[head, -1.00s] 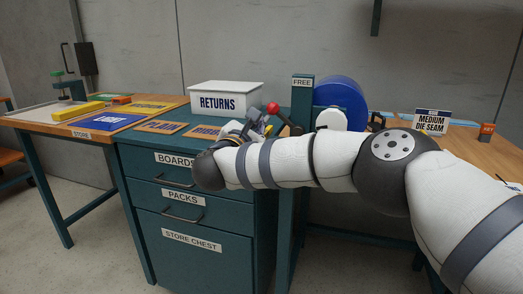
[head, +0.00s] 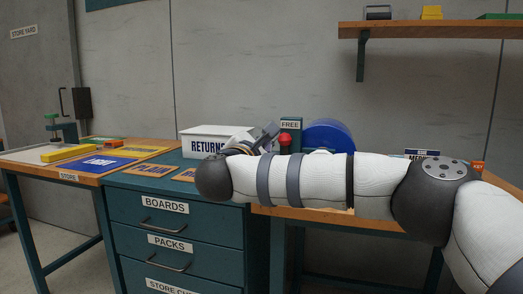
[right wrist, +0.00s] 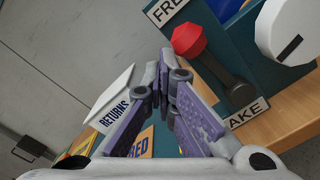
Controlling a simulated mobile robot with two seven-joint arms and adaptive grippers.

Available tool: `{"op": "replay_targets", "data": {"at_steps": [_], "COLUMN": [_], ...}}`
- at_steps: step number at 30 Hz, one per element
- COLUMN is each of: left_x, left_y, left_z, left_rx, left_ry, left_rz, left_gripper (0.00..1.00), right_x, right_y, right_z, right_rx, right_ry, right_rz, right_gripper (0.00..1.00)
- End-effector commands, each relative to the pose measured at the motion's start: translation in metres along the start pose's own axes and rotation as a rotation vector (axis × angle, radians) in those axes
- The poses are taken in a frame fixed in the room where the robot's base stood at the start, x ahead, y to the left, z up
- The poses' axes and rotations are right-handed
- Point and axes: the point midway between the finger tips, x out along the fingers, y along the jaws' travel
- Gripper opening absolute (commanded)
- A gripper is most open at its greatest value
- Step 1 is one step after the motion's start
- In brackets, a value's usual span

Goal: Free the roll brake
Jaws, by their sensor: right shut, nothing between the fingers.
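The roll brake is a dark lever with a red knob (head: 284,138) on a post beside the blue roll (head: 330,135). The knob sits just under the FREE sign (head: 290,125). In the right wrist view the red knob (right wrist: 188,40) is near the FREE label (right wrist: 165,11), and the lever's dark pivot (right wrist: 238,92) is above the partly hidden BRAKE label (right wrist: 245,112). My right gripper (head: 270,130) is shut and empty, left of the knob. Its fingertips show close to the knob in the wrist view (right wrist: 166,58), with a small gap visible. My left gripper is out of view.
A white RETURNS box (head: 205,140) stands on the teal drawer chest (head: 125,180), close behind my right gripper. A wall shelf (head: 450,31) hangs above.

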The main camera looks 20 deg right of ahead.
Motion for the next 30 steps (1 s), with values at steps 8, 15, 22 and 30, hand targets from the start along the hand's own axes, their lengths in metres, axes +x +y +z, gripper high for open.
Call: {"op": "replay_targets", "data": {"at_steps": [8, 15, 22, 30], "left_x": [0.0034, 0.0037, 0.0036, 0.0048], "left_y": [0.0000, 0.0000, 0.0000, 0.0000], "left_z": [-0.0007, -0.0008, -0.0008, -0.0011], "left_rx": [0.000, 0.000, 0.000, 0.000], "left_ry": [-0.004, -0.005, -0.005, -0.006], "left_rz": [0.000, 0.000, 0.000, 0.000], "left_gripper": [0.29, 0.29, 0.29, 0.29], "right_x": [0.0007, 0.0006, 0.0006, 0.0008], "right_y": [-0.0011, -0.0009, -0.0009, -0.0010], "right_z": [0.0056, 0.0067, 0.0066, 0.0055], "right_rx": [-0.001, -0.002, -0.002, -0.002], "right_ry": [-0.001, -0.002, -0.001, -0.001], "right_rz": [-0.001, -0.001, -0.001, 0.000], "right_gripper": [0.00, 0.00, 0.00, 0.00]}}
